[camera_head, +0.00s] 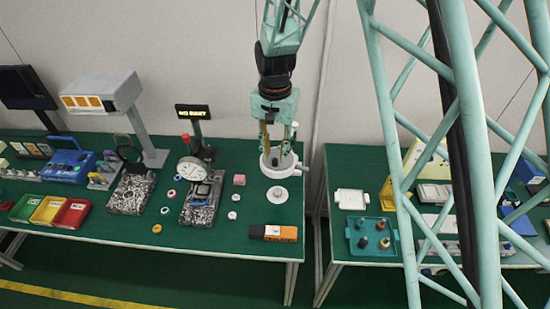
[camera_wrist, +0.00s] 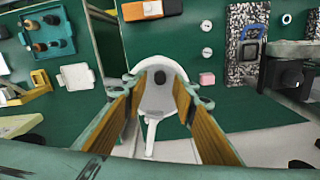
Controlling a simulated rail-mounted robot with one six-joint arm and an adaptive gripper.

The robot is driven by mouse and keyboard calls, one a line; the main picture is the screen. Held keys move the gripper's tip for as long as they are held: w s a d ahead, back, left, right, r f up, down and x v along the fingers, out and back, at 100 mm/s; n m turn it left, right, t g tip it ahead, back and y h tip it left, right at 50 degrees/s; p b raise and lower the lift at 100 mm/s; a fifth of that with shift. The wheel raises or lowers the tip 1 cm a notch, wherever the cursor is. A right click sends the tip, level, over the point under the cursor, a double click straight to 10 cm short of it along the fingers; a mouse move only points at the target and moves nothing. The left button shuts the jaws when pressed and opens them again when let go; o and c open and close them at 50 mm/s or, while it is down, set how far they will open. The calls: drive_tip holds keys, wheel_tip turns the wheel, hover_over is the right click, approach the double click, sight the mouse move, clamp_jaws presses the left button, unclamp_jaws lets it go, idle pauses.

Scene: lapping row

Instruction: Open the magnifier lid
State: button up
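My gripper (camera_head: 277,148) points down over a white round fixture (camera_head: 268,170) near the back right of the left table. In the wrist view my gripper (camera_wrist: 159,86) has its fingers spread, one on either side of the white fixture (camera_wrist: 151,104). I see nothing held; whether a finger touches the fixture cannot be told. A pale disc (camera_head: 277,195) lies at the fixture's front. A dark oval shows on the fixture in the wrist view. Which part is the magnifier lid is unclear. A black ring (camera_head: 118,150) on a stand is farther left.
A dial gauge (camera_head: 191,169) on a speckled block and small round pieces stand left of the fixture. An orange and black box (camera_head: 273,233) lies at the front edge. A gap separates the right table, which holds a teal tray (camera_head: 354,249). Green tabletop around the box is clear.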

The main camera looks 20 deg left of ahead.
sight(275, 160)
drive_tip(key=shift+f, duration=1.55)
drive_tip(key=shift+c, duration=0.7)
clamp_jaws()
